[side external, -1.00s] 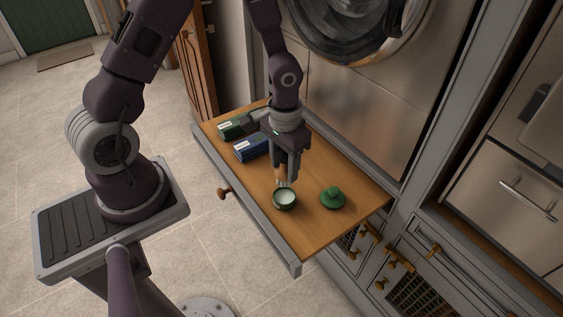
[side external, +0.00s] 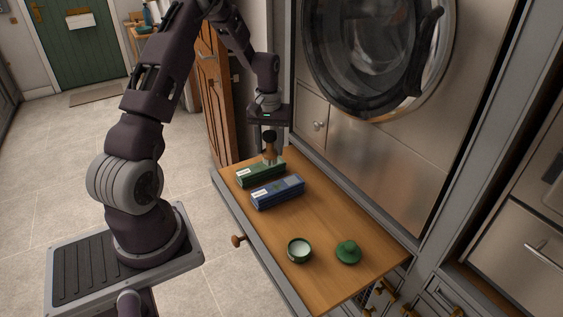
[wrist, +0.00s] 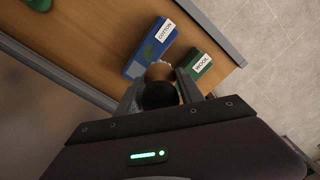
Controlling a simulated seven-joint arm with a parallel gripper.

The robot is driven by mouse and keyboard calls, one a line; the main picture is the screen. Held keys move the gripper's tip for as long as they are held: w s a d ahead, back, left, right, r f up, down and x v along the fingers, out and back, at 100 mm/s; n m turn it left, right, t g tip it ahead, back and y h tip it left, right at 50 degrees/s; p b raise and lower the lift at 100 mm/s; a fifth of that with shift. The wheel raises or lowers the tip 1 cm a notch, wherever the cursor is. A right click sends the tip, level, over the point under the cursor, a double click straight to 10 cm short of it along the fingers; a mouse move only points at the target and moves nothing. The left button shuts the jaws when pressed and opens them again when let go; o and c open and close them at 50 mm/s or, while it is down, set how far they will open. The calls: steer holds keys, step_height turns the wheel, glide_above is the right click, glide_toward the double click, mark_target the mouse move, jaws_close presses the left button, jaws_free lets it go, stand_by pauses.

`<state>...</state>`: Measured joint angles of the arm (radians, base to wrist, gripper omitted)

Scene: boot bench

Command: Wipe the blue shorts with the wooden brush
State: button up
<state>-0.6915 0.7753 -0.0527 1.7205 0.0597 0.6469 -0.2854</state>
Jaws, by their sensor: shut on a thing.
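A blue oblong item labelled COTTON (side external: 277,193) lies on the wooden board; it also shows in the wrist view (wrist: 150,47). I cannot tell whether it is the shorts. A green oblong item labelled WOOL (side external: 252,174) lies beside it, and its labelled end shows in the wrist view (wrist: 196,66). My gripper (side external: 269,136) is shut on an upright brush with a dark round top and a wooden body (side external: 270,156). In the side view the brush is over the right end of the green item. I cannot tell whether it touches. Its bristles are mostly hidden.
An open green jar with white contents (side external: 299,250) and a green lid (side external: 348,252) stand at the near end of the board (side external: 325,225). A steel front with a round door (side external: 375,50) rises behind. The board's middle is clear.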

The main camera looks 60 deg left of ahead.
steer(key=shift+f, duration=3.85)
steer(key=shift+d+f, duration=0.15)
steer(key=shift+d, duration=0.6)
jaws_close()
steer(key=shift+d, duration=2.25)
step_height(320, 180, up, 8)
glide_above(273, 164)
steer(key=a, duration=0.2)
steer(key=shift+w, duration=0.1)
